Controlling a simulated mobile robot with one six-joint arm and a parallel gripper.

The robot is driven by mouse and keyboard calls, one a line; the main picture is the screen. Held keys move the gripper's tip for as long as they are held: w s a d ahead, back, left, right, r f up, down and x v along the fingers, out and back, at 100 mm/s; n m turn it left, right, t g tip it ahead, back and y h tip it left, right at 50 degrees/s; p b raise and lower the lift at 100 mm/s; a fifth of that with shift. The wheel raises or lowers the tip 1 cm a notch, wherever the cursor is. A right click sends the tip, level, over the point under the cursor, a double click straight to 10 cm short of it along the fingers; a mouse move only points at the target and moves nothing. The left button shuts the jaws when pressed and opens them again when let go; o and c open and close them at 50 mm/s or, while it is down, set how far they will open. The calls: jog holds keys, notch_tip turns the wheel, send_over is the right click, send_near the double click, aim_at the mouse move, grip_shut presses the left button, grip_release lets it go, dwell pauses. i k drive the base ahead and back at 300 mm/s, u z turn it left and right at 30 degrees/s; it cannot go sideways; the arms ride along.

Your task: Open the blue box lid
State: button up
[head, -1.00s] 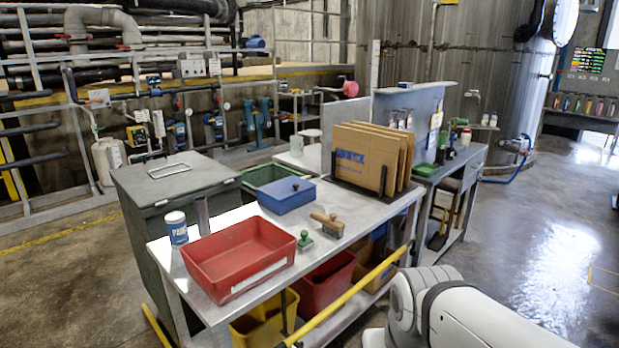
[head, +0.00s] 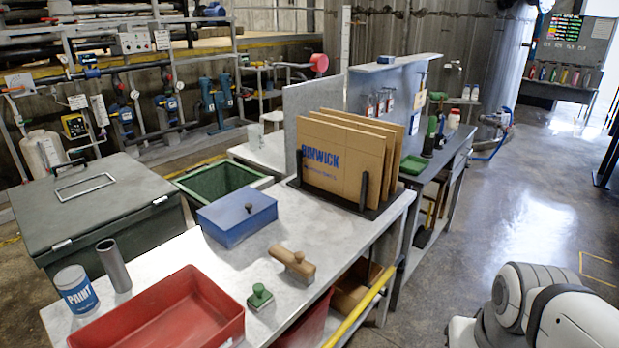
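The blue box (head: 236,217) sits on the grey metal table, near its middle. Its lid is closed and has a small dark knob (head: 248,207) on top. My gripper is not in view. Only white and grey links of my arm show at the lower right, apart from the table.
On the table are a red tray (head: 165,318), a paint can (head: 75,289), a grey tube (head: 113,266), a green stamp (head: 260,297), a wooden-handled tool (head: 292,264) and upright cardboard sheets (head: 340,160). A yellow rail (head: 358,306) edges the front. Open floor lies right.

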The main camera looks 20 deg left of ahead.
aim_at(227, 213)
jog(key=u, duration=0.35)
jog(key=i, duration=0.95)
jog(key=u, duration=0.7)
